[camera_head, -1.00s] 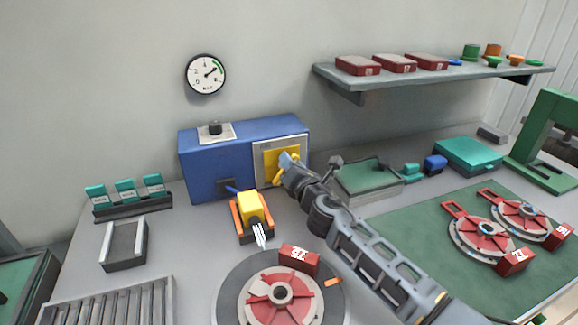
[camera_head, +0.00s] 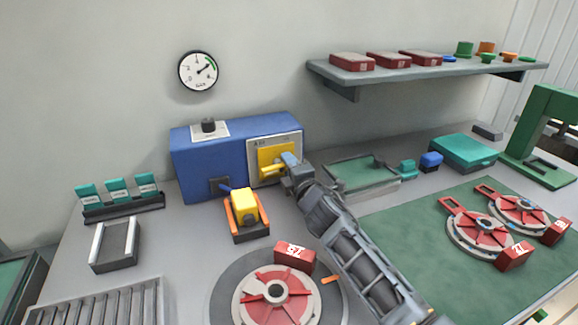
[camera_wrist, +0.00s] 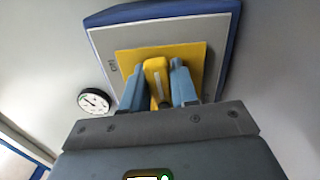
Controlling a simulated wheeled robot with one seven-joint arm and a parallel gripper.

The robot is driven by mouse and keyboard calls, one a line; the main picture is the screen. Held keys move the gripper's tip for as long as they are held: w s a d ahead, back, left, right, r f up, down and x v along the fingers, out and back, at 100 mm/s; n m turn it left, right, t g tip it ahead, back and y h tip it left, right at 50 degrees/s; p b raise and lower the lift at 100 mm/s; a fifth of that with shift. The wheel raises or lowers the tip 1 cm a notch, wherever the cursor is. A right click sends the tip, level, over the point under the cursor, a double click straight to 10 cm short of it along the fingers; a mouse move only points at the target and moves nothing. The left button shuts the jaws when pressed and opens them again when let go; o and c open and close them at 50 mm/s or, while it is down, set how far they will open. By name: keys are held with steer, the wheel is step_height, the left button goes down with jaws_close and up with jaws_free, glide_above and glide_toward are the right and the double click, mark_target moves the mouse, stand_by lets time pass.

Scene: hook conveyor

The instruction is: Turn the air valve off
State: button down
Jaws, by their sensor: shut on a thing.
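The air valve is a yellow handle (camera_head: 270,173) on a yellow plate (camera_head: 265,155), set in a pale panel on the front of a blue box (camera_head: 208,165). In the head view the handle points left and slightly down. My gripper (camera_head: 289,161) is at the handle, coming from the lower right. In the wrist view my gripper's (camera_wrist: 158,85) blue-grey fingers are shut on the yellow handle (camera_wrist: 157,75), one on each side. The yellow plate (camera_wrist: 195,55) lies behind it. A round gauge (camera_head: 198,70) on the wall has its needle toward the green arc.
A yellow and orange device (camera_head: 245,210) stands just below the box. A round red fixture (camera_head: 275,293) lies in front. A green tray (camera_head: 365,172) is right of my gripper. A shelf (camera_head: 430,70) with red boxes hangs at upper right.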

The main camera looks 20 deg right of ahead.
steer(key=shift+d+f+m, duration=0.15)
steer(key=shift+f+m, duration=0.05)
steer(key=shift+m, duration=0.4)
steer(key=c, duration=1)
jaws_free()
steer(key=shift+o, duration=0.2)
steer(key=s+p, duration=0.3)
steer(key=s, duration=0.4)
steer(key=shift+r, duration=0.1)
steer(key=shift+s, duration=0.4)
